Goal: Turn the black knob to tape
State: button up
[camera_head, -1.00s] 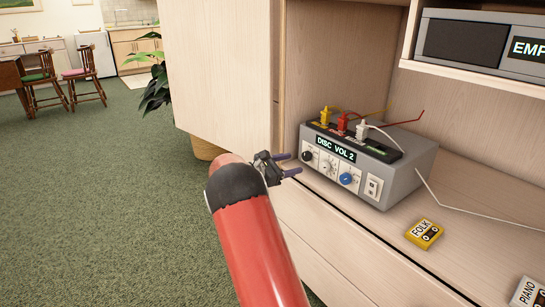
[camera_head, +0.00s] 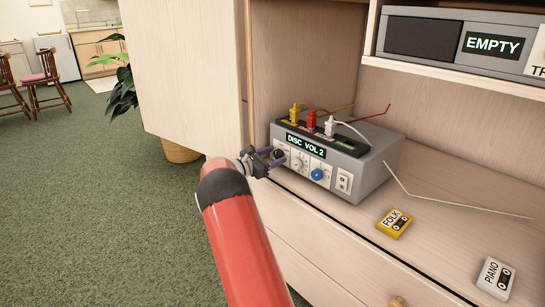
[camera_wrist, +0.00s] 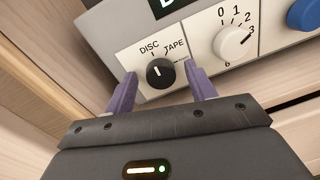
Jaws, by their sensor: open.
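The grey amplifier box (camera_head: 345,165) stands on the wooden shelf, and its display reads "DISC VOL 2". The black knob (camera_wrist: 160,73) is on its front panel at the left, under the labels DISC and TAPE. A short white mark on the knob points up, towards the DISC side. In the head view the knob (camera_head: 279,153) is partly hidden by my gripper (camera_head: 272,158). My gripper is open, with its purple fingers on either side of the knob in the wrist view (camera_wrist: 160,84). I cannot tell whether they touch it.
A white numbered dial (camera_wrist: 232,42) and a blue knob (camera_head: 317,174) sit right of the black knob. Yellow, red and white plugs with cables stand on top. A yellow FOLK cassette (camera_head: 394,223) and a white PIANO cassette (camera_head: 495,278) lie on the shelf. A cabinet panel (camera_head: 185,75) stands left.

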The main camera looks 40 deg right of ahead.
jog(key=shift+c, duration=0.2)
jog(key=c, duration=0.9)
